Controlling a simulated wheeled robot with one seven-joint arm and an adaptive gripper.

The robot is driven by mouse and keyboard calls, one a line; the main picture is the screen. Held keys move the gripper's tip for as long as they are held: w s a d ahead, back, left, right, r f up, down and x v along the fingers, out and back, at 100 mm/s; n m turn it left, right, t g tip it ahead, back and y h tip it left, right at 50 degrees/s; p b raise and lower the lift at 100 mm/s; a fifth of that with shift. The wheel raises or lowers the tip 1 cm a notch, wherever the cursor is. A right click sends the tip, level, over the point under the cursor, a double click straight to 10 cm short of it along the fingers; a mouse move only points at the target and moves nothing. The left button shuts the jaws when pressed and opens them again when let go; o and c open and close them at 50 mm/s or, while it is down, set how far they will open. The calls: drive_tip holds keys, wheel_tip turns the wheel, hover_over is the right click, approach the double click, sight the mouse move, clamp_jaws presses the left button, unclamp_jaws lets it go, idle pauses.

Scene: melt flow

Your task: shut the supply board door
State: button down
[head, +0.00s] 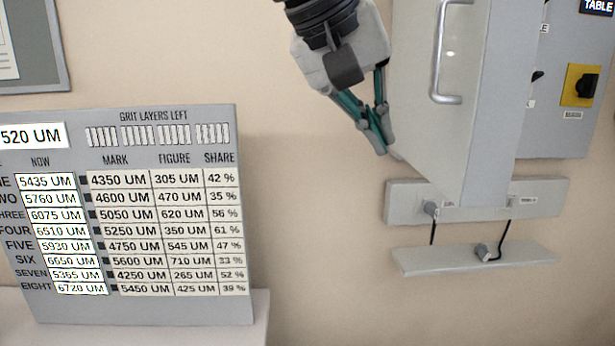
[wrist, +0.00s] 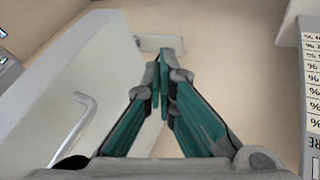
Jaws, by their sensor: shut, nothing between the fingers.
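The supply board door (head: 432,110) is a pale grey panel that stands open, swung out from the wall at the right of the head view. It carries a metal bar handle (head: 440,52). My gripper (head: 383,145) is shut and empty, with its fingertips close beside the door's left edge, low down. I cannot tell whether they touch it. In the wrist view the door (wrist: 60,95) and its handle (wrist: 75,125) lie left of my gripper (wrist: 166,68), whose fingertips are together.
A board of figures (head: 140,215) stands on a pale surface at the left. Under the door are a socket strip (head: 400,208) and a small shelf (head: 420,262) with plugs and black cables. A grey panel with a yellow-backed switch (head: 581,85) is at the right. Bare wall lies between.

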sight(430, 176)
drive_tip(key=shift+w+d+f+p, duration=0.35)
drive_tip(key=shift+w+d+f, duration=0.1)
drive_tip(key=shift+d+f, duration=0.9)
drive_tip(key=shift+w+d+f+p, duration=0.4)
drive_tip(key=shift+d+f, duration=0.7)
drive_tip(key=shift+d, duration=0.4)
drive_tip(key=shift+w+d+f+p, duration=0.3)
drive_tip(key=shift+w+d+f, duration=0.15)
drive_tip(key=shift+d+f, duration=0.9)
drive_tip(key=shift+d+r, duration=0.1)
drive_tip(key=shift+r, duration=0.05)
drive_tip(key=shift+d, duration=0.1)
